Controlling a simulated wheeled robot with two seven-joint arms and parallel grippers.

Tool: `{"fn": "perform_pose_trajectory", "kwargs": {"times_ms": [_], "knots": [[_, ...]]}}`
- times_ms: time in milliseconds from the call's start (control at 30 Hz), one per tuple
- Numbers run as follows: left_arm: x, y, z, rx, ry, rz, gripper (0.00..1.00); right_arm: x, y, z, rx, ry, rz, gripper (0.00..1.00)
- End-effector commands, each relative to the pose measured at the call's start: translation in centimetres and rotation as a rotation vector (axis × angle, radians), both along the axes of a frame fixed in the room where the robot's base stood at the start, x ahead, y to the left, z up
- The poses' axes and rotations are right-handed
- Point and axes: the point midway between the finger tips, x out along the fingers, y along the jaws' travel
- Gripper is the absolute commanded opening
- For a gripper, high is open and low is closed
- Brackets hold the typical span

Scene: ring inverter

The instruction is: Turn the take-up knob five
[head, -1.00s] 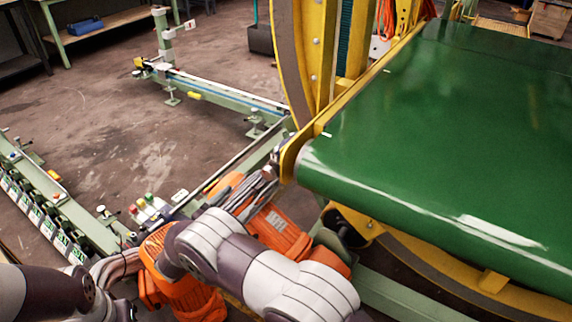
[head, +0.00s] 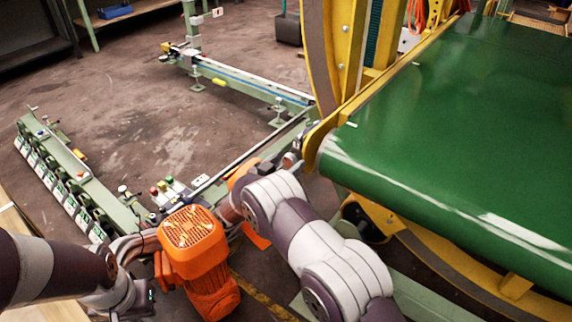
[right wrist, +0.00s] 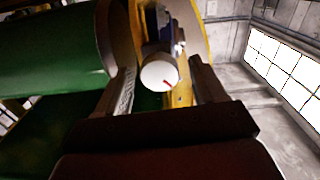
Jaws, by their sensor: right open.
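The take-up knob (right wrist: 158,75) shows in the right wrist view as a white round face with a red mark. It sits on a fitting by the yellow frame, at the end of the green belt. My right gripper (right wrist: 165,85) is open, with one finger to each side of the knob in the picture. I cannot tell how deep the knob lies between the fingers. In the head view a small pale round part (head: 289,160) shows by the belt's corner, and my right forearm hides most of the gripper. My left arm is at the lower left; its gripper cannot be made out.
The green belt (head: 460,140) and yellow frame (head: 340,113) fill the right side. An orange motor (head: 193,242) stands beside my right arm. Push buttons (head: 165,188) and a green rail (head: 80,180) lie to the left.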

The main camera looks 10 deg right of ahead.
Motion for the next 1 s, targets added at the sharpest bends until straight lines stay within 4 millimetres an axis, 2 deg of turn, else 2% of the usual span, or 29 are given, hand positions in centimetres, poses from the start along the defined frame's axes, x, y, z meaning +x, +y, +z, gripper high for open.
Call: {"fn": "perform_pose_trajectory", "kwargs": {"times_ms": [167, 333, 467, 700, 800, 1000], "knots": [[0.0, 0.0, 0.0, 0.000, 0.000, 0.000, 0.26, 0.0, 0.0, 0.0, 0.000, 0.000, 0.000, 0.70], [0.0, 0.0, 0.0, 0.000, 0.000, 0.000, 0.26, 0.0, 0.0, 0.0, 0.001, -0.001, 0.000, 0.14], [0.0, 0.0, -0.1, 0.000, 0.000, 0.000, 0.26, 0.0, 0.0, 0.0, 0.009, -0.012, 0.000, 0.14], [0.0, 0.0, -1.9, 0.000, 0.000, 0.000, 0.26, -0.1, 0.0, -0.3, 0.222, -0.285, -0.001, 0.14], [0.0, 0.0, -2.1, 0.000, 0.000, 0.000, 0.26, -0.1, 0.0, -0.2, 0.273, -0.350, -0.001, 0.14], [0.0, 0.0, -1.9, 0.000, 0.000, 0.000, 0.26, -0.1, 0.0, 0.0, 0.281, -0.360, -0.001, 0.14]]}}
